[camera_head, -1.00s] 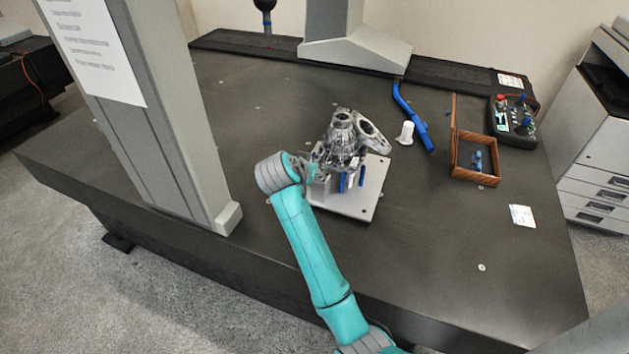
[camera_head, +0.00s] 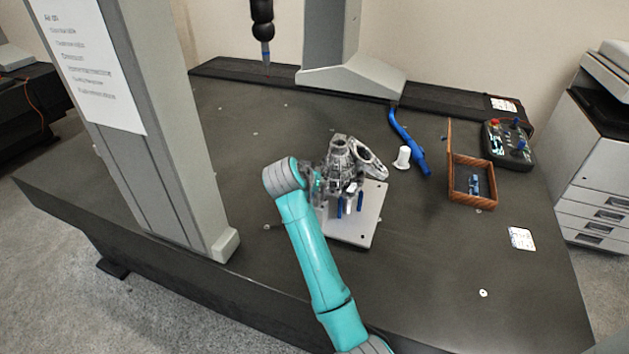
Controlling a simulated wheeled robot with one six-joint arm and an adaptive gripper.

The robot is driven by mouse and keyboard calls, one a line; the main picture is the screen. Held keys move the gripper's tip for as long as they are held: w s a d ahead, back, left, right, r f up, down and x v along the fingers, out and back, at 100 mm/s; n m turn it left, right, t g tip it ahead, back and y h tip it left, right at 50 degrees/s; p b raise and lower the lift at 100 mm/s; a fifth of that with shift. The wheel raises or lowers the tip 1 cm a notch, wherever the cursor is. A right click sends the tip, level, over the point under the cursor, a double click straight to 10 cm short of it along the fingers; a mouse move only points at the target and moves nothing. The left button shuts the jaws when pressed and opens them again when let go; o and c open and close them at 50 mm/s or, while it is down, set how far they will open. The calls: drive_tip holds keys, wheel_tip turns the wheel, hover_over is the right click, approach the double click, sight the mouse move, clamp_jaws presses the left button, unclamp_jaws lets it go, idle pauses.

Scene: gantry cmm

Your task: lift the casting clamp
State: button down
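A grey metal casting (camera_head: 340,156) stands on a light metal plate (camera_head: 350,229) near the middle of the dark table. Blue posts (camera_head: 360,201) stand on the plate at the casting's front. I cannot tell for sure which part is the casting clamp; it may be among these fixture parts. My gripper (camera_head: 319,184) is at the casting's left side, above the plate's left edge. My grey wrist and teal arm partly hide it, and its fingers blend with the casting. I cannot tell whether it touches anything or is open or shut.
Right of the casting are a white spool-like part (camera_head: 402,157), a bent blue tool (camera_head: 409,142), an open wooden box (camera_head: 472,196) and a control pendant (camera_head: 509,145). A tall gantry column (camera_head: 165,150) stands close left of my arm. The table's front right is mostly clear.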

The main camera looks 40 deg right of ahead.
drive_tip(key=shift+d+r, duration=0.15)
drive_tip(key=c, duration=0.6)
unclamp_jaws()
drive_tip(key=shift+w+d, duration=0.1)
drive_tip(key=shift+a, duration=0.35)
drive_tip(key=v, duration=1.1)
drive_tip(key=shift+s+r, duration=0.25)
drive_tip(key=shift+s, duration=0.05)
